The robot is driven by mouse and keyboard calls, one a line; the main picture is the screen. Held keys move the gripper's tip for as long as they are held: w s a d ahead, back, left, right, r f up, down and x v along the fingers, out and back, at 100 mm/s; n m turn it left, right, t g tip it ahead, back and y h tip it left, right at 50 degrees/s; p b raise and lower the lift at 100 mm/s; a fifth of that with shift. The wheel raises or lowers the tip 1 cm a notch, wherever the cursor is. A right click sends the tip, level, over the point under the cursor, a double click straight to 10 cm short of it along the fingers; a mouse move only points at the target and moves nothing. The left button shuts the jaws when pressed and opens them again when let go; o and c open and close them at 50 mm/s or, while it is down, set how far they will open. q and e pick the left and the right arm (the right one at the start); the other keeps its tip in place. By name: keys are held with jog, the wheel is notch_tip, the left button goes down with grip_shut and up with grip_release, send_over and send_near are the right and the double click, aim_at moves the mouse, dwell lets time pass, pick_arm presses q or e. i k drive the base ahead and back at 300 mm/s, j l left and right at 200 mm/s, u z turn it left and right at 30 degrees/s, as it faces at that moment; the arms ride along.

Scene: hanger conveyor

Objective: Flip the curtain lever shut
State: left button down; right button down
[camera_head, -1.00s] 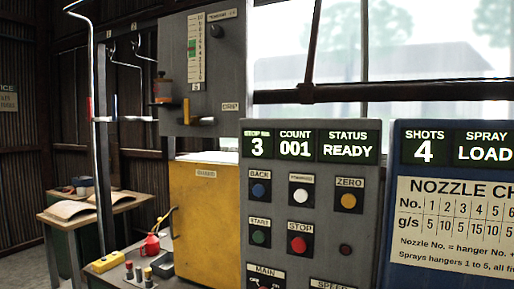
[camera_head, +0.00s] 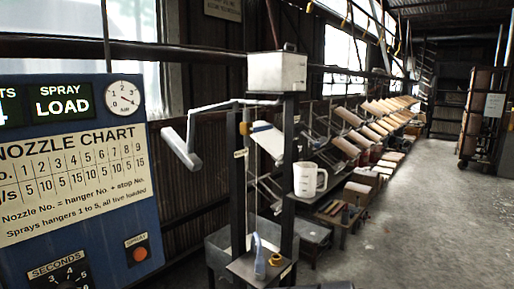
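No label reading "curtain" is legible, and I cannot tell which part is the curtain lever. A dark metal stand (camera_head: 288,185) in the middle carries a grey crank-like bar (camera_head: 182,150) that reaches out to the left. Low on the stand, a short pale-blue handle (camera_head: 259,259) stands roughly upright on a small plate (camera_head: 243,268), beside a yellow ring-like part (camera_head: 276,259). Neither of my grippers is in view.
A blue spray panel (camera_head: 100,230) fills the left side, with an orange button (camera_head: 140,253). A metal box (camera_head: 277,71) tops the stand, and a white jug (camera_head: 309,179) is beside it. Racks of boards (camera_head: 365,130) run back. The floor (camera_head: 420,220) at right is clear.

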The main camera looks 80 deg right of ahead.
aim_at(317, 146)
jog(key=z, duration=3.05)
jog(key=i+j, duration=0.15)
jog(key=i, duration=0.25)
jog(key=i+j, duration=0.15)
jog(key=i, duration=0.25)
jog(key=i+j, duration=0.15)
jog(key=i, duration=0.25)
jog(key=z, duration=1.1)
